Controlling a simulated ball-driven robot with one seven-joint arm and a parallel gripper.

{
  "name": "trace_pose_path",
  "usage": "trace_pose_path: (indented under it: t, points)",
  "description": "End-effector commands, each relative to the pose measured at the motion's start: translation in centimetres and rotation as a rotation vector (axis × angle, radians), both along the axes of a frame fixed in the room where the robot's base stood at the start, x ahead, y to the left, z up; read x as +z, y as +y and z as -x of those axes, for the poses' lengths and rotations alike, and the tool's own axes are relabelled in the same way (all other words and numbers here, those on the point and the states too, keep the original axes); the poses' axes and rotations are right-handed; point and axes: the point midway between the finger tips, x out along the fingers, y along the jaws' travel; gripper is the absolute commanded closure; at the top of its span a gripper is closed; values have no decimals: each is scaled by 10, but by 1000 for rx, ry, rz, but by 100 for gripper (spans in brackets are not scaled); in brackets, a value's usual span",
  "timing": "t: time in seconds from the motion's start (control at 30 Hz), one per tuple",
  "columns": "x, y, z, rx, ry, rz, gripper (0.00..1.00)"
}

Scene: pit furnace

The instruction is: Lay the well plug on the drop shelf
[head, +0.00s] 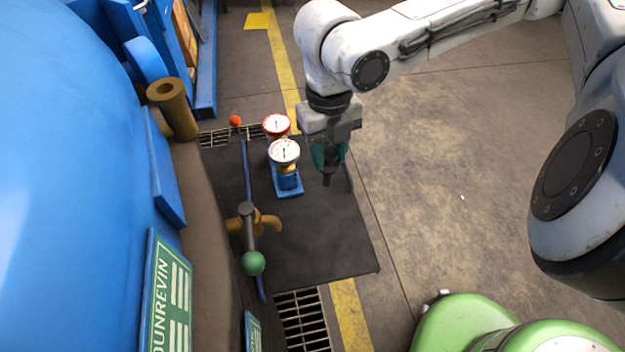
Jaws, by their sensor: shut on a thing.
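My gripper (328,160), with teal fingers, points down at the right of the two gauges. It is shut on a small dark piece (327,181), which looks like the well plug; the fingers hide most of it. The piece shows in front of the dark flat surface, which seems to be the drop shelf (325,240). I cannot tell from this view whether the piece touches the surface or hangs above it.
Two white-faced gauges (284,152) on a blue base stand left of my gripper. A brass valve with a green-knobbed lever (253,263) is nearer. A brown tube (172,108) juts beside the blue furnace shell (60,150). The dark surface's near right part is clear.

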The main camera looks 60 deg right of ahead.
Motion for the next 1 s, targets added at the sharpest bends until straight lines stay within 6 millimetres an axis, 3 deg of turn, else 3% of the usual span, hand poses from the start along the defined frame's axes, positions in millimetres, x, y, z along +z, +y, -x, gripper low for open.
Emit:
trace_pose_path:
  t: [0.03,0.2,0.37,0.6,1.0]
  points:
    - [-13,2,-8,2,3,-1,94]
    - [-25,3,-21,1,1,-2,94]
    - [-32,3,-26,0,2,-2,94]
    - [-66,4,-31,0,2,-2,94]
    - [-70,4,-30,0,2,-1,94]
